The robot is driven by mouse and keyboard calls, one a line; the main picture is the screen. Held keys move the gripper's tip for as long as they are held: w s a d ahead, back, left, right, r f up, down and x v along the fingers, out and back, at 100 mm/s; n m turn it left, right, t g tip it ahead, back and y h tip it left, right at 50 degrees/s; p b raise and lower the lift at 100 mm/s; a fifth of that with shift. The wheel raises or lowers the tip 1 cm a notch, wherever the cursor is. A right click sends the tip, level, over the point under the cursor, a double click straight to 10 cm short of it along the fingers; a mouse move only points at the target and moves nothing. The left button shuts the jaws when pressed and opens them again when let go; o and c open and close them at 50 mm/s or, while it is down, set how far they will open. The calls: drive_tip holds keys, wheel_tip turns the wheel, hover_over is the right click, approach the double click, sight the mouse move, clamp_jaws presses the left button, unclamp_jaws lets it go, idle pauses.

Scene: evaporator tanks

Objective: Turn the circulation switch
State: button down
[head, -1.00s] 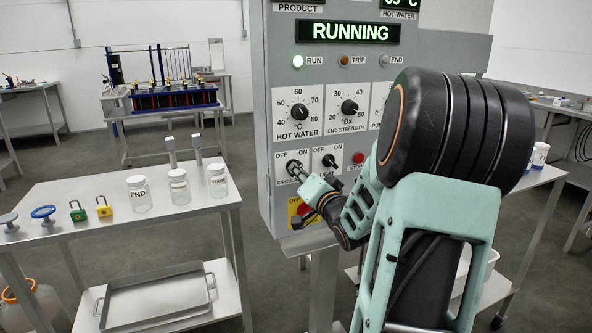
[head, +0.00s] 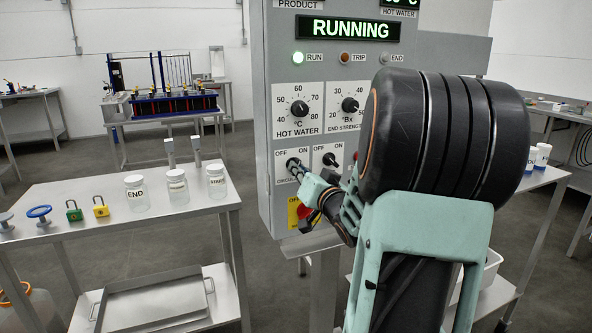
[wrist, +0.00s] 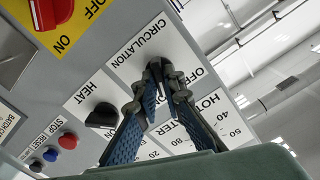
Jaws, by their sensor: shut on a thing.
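The circulation switch (head: 292,163) is a small black knob on the grey control panel, left of the heat switch (head: 330,160), under OFF and ON marks. My gripper (head: 297,170) is at this knob and shut on it. In the wrist view, the fingertips of my gripper (wrist: 160,72) close around the knob beside the CIRCULATION label. The fingers hide most of the knob, so I cannot tell which mark it points to. The heat switch (wrist: 103,116) stands free beside my fingers.
Dials (head: 299,108) sit above the switches. A red rotary switch on a yellow plate (wrist: 50,14) is close by. A table (head: 100,215) with jars and padlocks stands left.

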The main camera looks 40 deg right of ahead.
drive_tip(key=shift+f, duration=0.1)
drive_tip(key=shift+n+b, duration=1)
drive_tip(key=shift+n, duration=0.1)
drive_tip(key=shift+n+b, duration=0.9)
drive_tip(key=shift+n, duration=0.1)
